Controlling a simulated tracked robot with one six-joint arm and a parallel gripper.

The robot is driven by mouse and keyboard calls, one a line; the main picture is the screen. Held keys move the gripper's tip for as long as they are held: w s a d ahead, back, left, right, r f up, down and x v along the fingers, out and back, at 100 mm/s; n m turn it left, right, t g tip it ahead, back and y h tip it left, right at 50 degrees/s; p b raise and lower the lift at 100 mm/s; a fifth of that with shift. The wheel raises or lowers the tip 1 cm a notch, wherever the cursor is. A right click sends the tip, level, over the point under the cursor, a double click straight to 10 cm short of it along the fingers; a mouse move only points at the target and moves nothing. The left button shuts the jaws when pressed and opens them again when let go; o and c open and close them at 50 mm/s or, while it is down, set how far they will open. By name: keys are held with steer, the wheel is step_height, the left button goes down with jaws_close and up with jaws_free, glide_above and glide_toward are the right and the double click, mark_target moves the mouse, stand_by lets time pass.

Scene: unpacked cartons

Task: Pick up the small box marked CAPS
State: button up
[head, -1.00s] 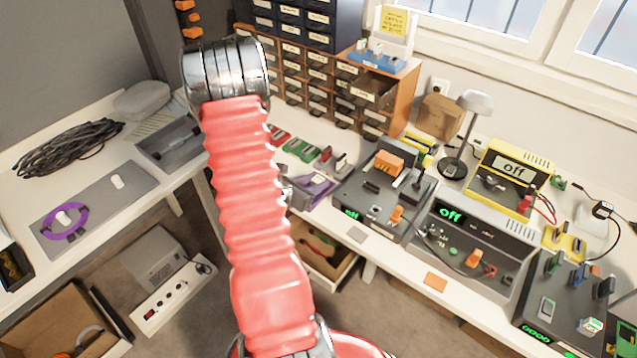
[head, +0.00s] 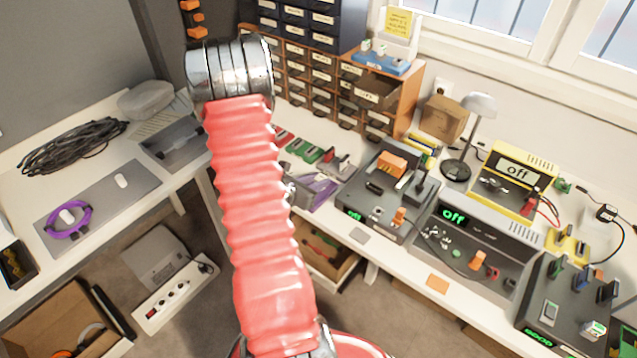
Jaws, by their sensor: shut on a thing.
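My red ribbed arm rises through the middle of the view to a metal joint. My gripper is not visible, so I cannot see its jaws or anything in them. No small box that I can clearly read as CAPS shows. One small drawer (head: 374,92) of the brown cabinet (head: 405,100) stands pulled out, with a pale label too small to read for sure. My arm hides part of the bench and the cabinet's left side.
A plain cardboard box (head: 443,117) stands by the lamp (head: 463,150). Grey instruments (head: 465,235) crowd the right bench. A black cable coil (head: 72,145) and a purple ring (head: 70,217) lie on the left bench. A power strip (head: 172,298) lies on the floor.

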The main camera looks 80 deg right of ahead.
mark_target(318, 180)
step_height(318, 180, up, 9)
stand_by(0.5)
